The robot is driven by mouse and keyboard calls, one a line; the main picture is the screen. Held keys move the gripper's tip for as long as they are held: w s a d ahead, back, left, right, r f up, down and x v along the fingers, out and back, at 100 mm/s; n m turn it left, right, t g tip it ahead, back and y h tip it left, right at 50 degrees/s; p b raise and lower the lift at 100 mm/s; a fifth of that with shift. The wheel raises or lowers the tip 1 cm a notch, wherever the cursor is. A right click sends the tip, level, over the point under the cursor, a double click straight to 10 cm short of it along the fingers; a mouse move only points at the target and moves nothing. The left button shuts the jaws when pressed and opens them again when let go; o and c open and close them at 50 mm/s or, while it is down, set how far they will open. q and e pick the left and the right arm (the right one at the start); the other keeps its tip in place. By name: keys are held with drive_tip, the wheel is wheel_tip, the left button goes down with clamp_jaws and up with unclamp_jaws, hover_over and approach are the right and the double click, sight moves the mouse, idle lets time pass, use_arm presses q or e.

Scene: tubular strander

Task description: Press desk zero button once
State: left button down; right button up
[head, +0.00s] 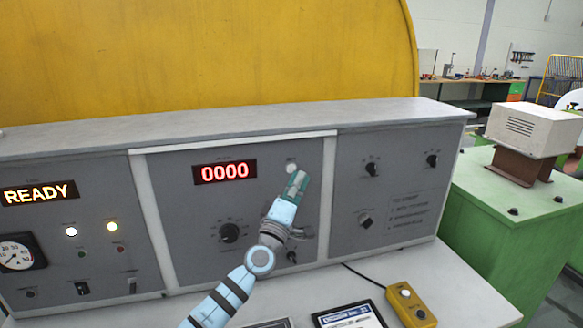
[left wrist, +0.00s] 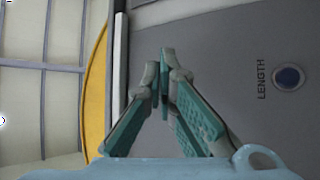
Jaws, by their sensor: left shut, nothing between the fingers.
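A small round pale button (head: 291,168) sits on the desk's middle panel, right of the red 0000 display (head: 225,172). In the left wrist view a round dark blue button (left wrist: 289,78) with a pale rim sits beside the word LENGTH. It looks like the same button, but I cannot be sure. My left gripper (head: 299,176) is shut and empty, its teal fingertips just below the button in the head view. In the left wrist view the closed fingertips (left wrist: 164,60) are clearly to one side of the blue button. The gap to the panel is hard to judge.
Knobs (head: 230,232) and switches lie around my arm on the sloped panels. The left panel has a lit READY display (head: 40,193). A yellow pendant box (head: 411,304) and a tablet-like item (head: 348,316) lie on the desktop. A green machine (head: 500,225) stands at right.

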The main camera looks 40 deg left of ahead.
use_arm(q)
drive_tip(key=s+d+p, duration=0.2)
drive_tip(key=d, duration=0.1)
drive_tip(key=shift+s+d+r+p, duration=0.1)
drive_tip(key=shift+s+d+p, duration=0.15)
drive_tip(key=shift+p, duration=0.05)
idle(0.6)
